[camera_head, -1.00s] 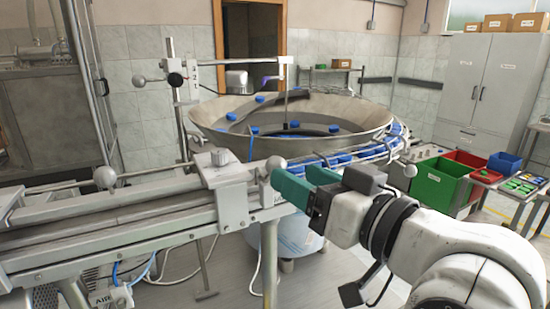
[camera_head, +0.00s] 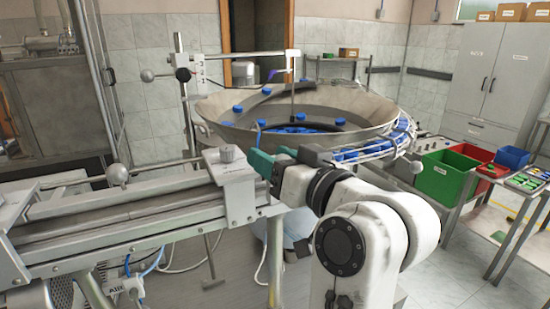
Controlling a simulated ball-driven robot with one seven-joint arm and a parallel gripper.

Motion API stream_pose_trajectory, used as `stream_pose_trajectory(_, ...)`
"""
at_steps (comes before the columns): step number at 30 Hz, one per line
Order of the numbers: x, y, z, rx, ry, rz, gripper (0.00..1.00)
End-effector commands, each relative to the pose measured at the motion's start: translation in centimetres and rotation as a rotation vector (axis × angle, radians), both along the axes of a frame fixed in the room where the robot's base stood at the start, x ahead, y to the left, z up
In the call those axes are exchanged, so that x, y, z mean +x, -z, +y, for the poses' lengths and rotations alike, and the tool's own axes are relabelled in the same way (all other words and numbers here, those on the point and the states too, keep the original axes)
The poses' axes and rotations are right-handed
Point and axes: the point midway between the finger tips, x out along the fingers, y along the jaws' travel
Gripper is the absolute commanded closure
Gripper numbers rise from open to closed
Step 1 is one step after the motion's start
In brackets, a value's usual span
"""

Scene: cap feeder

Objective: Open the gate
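I cannot tell for sure which part is the gate; no part is labelled so. My gripper (camera_head: 272,157) has green fingers and is right beside the block, at its upper right. The fingers reach where a round ball handle stood, and that handle is hidden behind them now. Whether they touch or grip it cannot be seen. The conveyor rail (camera_head: 130,222) runs left from the block.
A large metal feeder bowl (camera_head: 215,128) with blue caps (camera_head: 237,109) stands behind my gripper. A cap chute (camera_head: 375,152) curves along its right side. Green (camera_head: 440,180) and red (camera_head: 470,151) bins stand at the right.

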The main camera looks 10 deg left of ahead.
Motion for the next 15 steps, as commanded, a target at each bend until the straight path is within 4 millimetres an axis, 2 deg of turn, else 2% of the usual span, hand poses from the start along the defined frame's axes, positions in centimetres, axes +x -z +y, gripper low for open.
stream_pose_trajectory(2,-0.01,0.01,-0.02,0.0,0.0,0.0,0.58)
stream_pose_trajectory(15,-0.02,0.01,-0.03,0.0,0.0,0.0,1.0)
